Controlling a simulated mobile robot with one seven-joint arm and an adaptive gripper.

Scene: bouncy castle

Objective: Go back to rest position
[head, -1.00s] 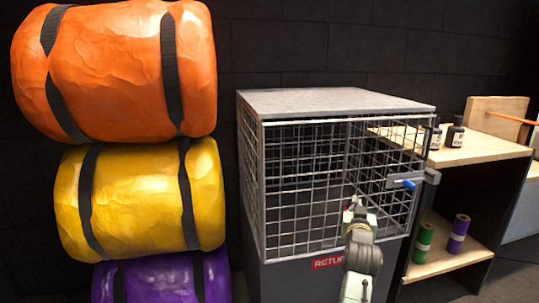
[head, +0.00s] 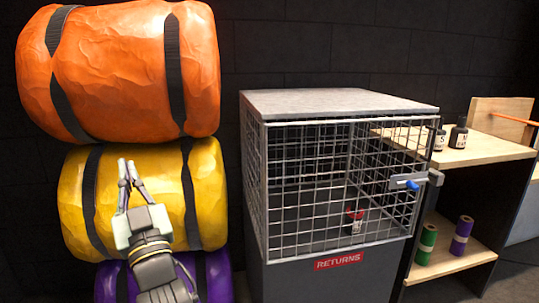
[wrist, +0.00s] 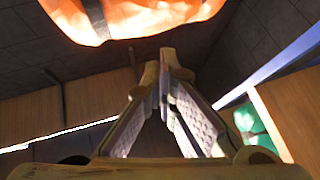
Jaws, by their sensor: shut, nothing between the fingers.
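My gripper (head: 127,172) is in the head view at the lower left, in front of the yellow roll, with its fingers pointing up. The fingertips are together and hold nothing. In the wrist view the two fingers (wrist: 168,62) meet at the tips, with an orange shape (wrist: 120,15) beyond them. The wire cage (head: 335,190) marked RETURNS stands to the right of my gripper. A small red and black item (head: 354,222) sits inside it on the cage floor.
Stacked orange (head: 120,65), yellow (head: 80,205) and purple rolls with black straps stand at the left. A wooden shelf unit (head: 490,150) at the right holds dark bottles (head: 458,134), and green (head: 426,243) and purple (head: 461,236) rolls. The cage latch has a blue handle (head: 412,184).

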